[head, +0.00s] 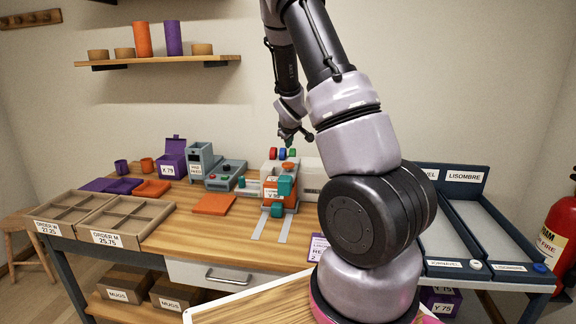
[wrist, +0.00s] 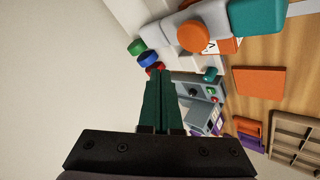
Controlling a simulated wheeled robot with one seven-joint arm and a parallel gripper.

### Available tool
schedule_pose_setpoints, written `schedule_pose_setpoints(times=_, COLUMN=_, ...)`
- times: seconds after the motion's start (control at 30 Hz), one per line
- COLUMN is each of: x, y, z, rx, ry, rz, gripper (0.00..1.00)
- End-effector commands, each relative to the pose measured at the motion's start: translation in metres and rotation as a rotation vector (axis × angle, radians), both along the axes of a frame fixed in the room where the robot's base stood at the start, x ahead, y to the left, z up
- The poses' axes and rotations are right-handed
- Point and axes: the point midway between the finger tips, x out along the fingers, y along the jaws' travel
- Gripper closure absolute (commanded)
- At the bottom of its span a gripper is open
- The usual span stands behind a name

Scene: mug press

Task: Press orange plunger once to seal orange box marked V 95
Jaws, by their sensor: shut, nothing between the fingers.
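The press stands at the back of the wooden bench, with an orange plunger (head: 287,166) on top. The round orange plunger also shows in the wrist view (wrist: 192,36). The orange box (head: 270,191), with a white label, sits in the press; only part of its label text is readable. In the wrist view a sliver of the orange box (wrist: 232,46) shows beside the press. My gripper (head: 296,138) is above the press, apart from the plunger. In the wrist view my gripper's green fingers (wrist: 161,80) are together and empty, with the plunger beyond and right of the tips.
Red, blue and green knobs (head: 283,153) stand behind the plunger, close under my gripper. Grey machines (head: 225,175) and a purple box (head: 173,160) stand to the left. An orange flat piece (head: 214,204) lies on the bench near the divided trays (head: 126,222).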

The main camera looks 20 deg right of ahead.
Motion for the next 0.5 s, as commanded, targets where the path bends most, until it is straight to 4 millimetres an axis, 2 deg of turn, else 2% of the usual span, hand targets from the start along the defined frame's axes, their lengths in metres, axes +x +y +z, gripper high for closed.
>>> schedule_pose_setpoints(times=0.2, x=-0.001, y=0.0, z=-0.03, rx=0.0, ry=0.002, rz=0.0, gripper=1.0)
schedule_pose_setpoints(times=0.5, x=0.0, y=0.0, z=-0.047, rx=0.0, ry=0.001, rz=-0.001, gripper=1.0)
